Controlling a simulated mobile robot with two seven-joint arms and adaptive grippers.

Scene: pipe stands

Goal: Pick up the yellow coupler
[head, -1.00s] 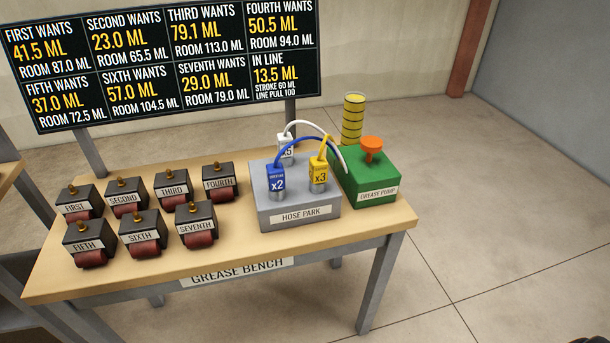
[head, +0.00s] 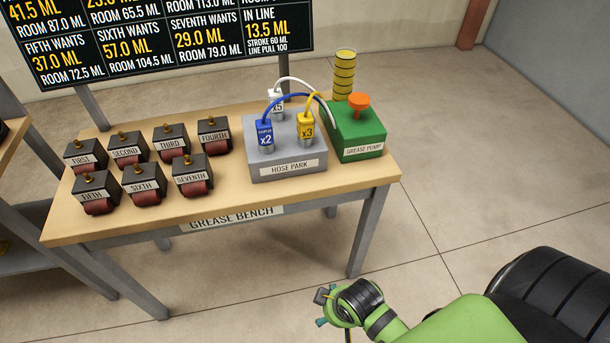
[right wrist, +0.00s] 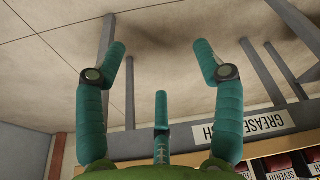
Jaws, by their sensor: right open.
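The yellow coupler (head: 306,128), marked x3, stands upright on the grey hose park block (head: 288,168) on the grease bench. A yellow hose rises from its top and bends right. My right gripper (head: 322,308) is in front of the bench, below its top and well short of the coupler. In the right wrist view my right gripper (right wrist: 160,75) has its teal fingers spread, with nothing between them. The coupler does not show in that view. My left gripper is not in view.
A blue x2 coupler (head: 265,136) stands left of the yellow one, and a white x5 coupler (head: 276,101) behind. The green grease pump (head: 358,135) is close at right. Several labelled black blocks (head: 145,185) fill the bench's left. The floor at right is clear.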

